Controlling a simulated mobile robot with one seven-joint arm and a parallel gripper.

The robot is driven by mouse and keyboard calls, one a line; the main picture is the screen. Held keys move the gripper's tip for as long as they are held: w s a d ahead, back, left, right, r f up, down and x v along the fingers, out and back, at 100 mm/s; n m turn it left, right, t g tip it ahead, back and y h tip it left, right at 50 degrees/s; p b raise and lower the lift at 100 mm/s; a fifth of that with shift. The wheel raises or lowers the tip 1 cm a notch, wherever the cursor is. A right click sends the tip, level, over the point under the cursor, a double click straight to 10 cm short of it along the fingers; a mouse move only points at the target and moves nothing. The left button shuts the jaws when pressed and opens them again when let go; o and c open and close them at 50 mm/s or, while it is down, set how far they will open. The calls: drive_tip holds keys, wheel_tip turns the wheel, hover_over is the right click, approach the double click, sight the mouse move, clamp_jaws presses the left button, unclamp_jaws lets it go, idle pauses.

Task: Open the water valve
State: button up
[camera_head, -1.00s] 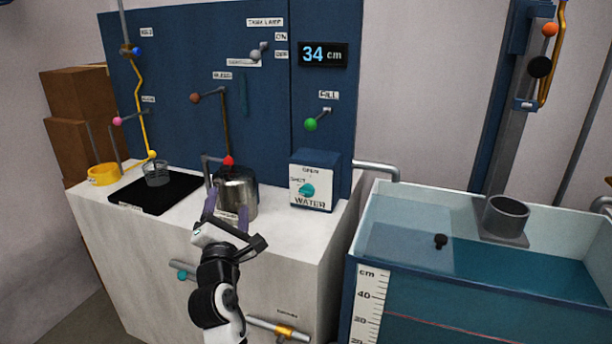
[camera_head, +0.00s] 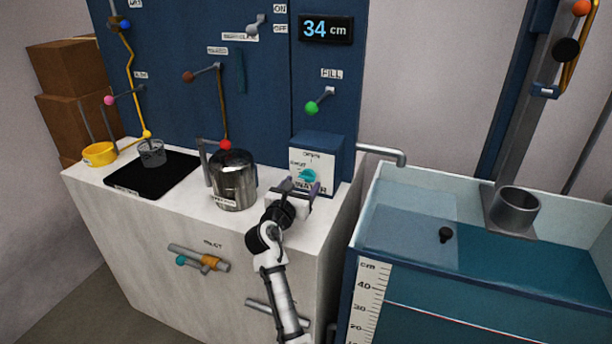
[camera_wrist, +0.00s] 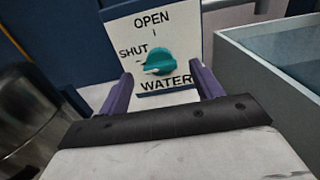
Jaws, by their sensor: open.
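The water valve is a teal knob (camera_head: 306,175) on the white front plate of a blue box (camera_head: 318,150) on the counter. In the wrist view the knob (camera_wrist: 159,61) sits between the labels OPEN above, SHUT at left and WATER below. Its pointer appears turned towards the SHUT side. My gripper (camera_head: 300,187) is open and empty in front of the box. In the wrist view its two purple fingers (camera_wrist: 161,72) stand either side of the knob, apparently short of it. The fingers partly cover the lower plate in the head view.
A shiny metal pot (camera_head: 233,182) stands just left of my gripper. A pipe (camera_head: 385,152) runs from the box towards the water tank (camera_head: 375,225) at right. A green-knobbed FILL lever (camera_head: 318,101) and a display reading 34 cm (camera_head: 326,29) are on the panel above.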

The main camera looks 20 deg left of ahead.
sight(306, 179)
drive_tip(key=shift+w, duration=2.25)
drive_tip(key=c, duration=1)
